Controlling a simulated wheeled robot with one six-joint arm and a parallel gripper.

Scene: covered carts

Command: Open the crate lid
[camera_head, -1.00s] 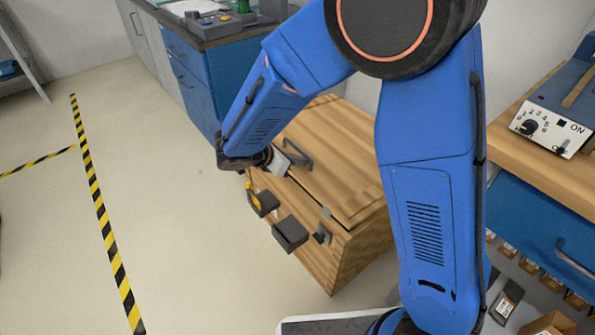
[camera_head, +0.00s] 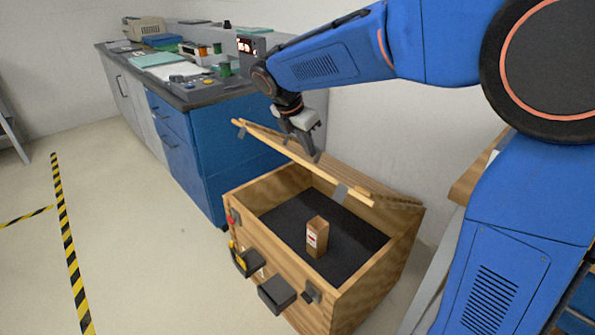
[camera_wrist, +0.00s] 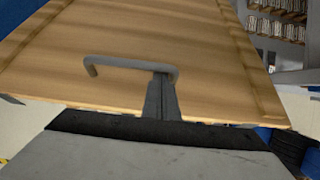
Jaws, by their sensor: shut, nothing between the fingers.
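The wooden crate (camera_head: 352,300) stands on the floor with its lid (camera_head: 340,172) raised and tilted back toward the wall, seen nearly edge-on. The crate is open, and a small brown box with a label (camera_head: 316,238) stands on its dark floor. My gripper (camera_head: 314,154) is above the crate at the lid's outer face, with its fingers together and empty. In the wrist view the lid's wooden face (camera_wrist: 60,50) fills most of the picture. The grey lid handle (camera_wrist: 115,63) is right at my closed fingertips (camera_wrist: 161,76); I cannot tell whether they touch.
A blue cabinet with a dark top (camera_head: 185,130) stands behind left. A pale wall (camera_head: 400,140) is behind the crate. Open floor with striped tape (camera_head: 70,240) lies left.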

